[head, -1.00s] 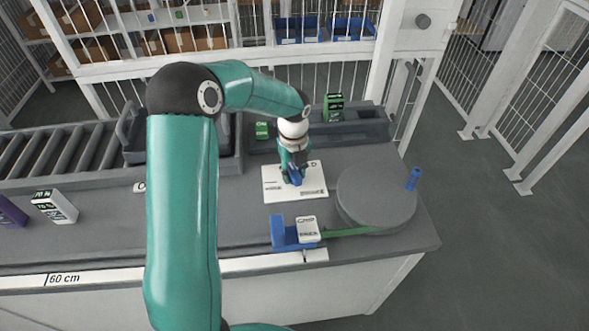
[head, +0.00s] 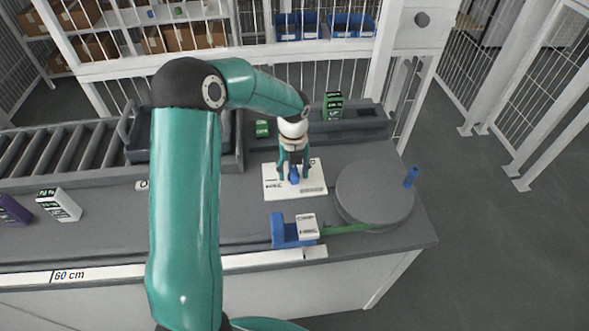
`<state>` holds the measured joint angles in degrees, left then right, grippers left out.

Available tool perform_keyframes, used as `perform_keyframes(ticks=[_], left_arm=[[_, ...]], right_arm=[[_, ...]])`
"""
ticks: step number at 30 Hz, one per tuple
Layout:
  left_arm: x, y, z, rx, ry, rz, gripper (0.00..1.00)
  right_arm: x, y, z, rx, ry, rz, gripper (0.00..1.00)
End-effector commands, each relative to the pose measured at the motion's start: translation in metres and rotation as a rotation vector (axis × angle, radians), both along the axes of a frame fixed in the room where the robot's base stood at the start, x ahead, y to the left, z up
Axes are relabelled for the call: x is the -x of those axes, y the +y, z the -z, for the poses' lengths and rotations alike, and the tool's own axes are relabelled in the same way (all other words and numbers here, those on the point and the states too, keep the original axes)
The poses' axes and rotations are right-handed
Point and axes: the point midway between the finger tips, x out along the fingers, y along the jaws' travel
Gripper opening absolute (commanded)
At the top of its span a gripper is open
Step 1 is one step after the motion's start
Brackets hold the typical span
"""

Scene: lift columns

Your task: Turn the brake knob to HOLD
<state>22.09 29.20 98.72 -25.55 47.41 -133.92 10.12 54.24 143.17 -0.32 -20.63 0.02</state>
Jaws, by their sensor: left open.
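The brake knob (head: 294,177) is small and blue. It sits on a white plate (head: 313,188) with dark lettering, too small to read for sure. My left gripper (head: 294,174) points down over the plate. It is open, with one finger on the left of the knob and one on the right. Whether the fingers touch the knob I cannot tell. The gripper body hides the upper part of the knob, so its pointing direction is unclear. My right gripper is not in view.
In front is a blue fixture (head: 280,230) with a white labelled block (head: 307,227). A green box (head: 333,106) stands behind. A roller conveyor (head: 60,150) is at left.

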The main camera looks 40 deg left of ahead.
Motion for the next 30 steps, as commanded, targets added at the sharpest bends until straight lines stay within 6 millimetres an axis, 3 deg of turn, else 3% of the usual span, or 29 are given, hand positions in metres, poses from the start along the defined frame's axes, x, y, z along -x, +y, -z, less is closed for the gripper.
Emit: perform_keyframes(ticks=[11, 30], left_arm=[[-0.001, 0.001, -0.004, -0.001, -0.003, -0.001, 0.54], [-0.001, 0.001, -0.067, -0.002, -0.004, -0.001, 0.54]], right_arm=[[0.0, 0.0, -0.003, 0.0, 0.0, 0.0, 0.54], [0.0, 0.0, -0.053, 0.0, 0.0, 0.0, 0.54]])
